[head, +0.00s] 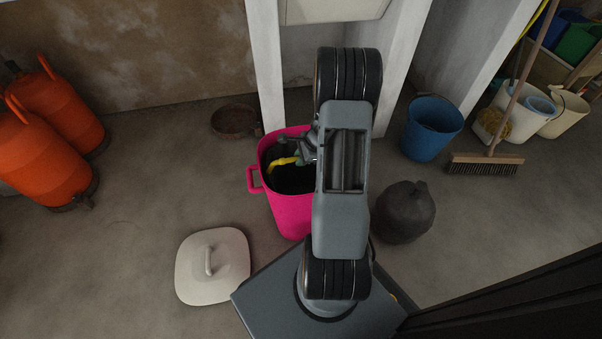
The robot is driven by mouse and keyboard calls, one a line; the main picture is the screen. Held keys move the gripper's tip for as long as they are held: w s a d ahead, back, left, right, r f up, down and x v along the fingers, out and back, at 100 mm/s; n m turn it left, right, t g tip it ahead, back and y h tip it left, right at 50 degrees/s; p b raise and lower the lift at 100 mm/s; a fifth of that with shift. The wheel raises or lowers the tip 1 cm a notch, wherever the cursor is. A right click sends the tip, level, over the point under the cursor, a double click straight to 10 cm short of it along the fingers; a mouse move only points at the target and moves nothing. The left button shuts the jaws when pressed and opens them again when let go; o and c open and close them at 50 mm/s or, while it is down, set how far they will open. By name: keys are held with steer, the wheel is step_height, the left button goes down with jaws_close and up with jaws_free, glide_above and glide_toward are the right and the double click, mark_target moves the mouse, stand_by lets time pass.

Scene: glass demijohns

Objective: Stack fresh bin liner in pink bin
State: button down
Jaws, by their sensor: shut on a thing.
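The pink bin (289,214) stands on the floor in front of my base, with its lid off and its mouth facing up. Black material, which looks like the bin liner (292,181), fills the dark inside of the bin. A yellow strip (282,161) lies across it near the rim and leads to my gripper (299,158). My gripper is at the bin's mouth, shut on the liner by its yellow strip. My arm hides the right side of the bin and part of the gripper, and the fingertips are hard to make out.
A pale lid (212,266) lies on the floor at left. Orange gas cylinders (42,154) stand far left. A brown pan (236,121) lies behind the bin.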

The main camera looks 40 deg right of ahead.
steer(key=shift+f+b, duration=1.3)
steer(key=shift+f, duration=1.55)
steer(key=shift+f+b, duration=0.35)
steer(key=shift+f, duration=0.05)
steer(key=c, duration=1.1)
jaws_free()
steer(key=shift+r, duration=0.1)
steer(key=shift+o, duration=0.2)
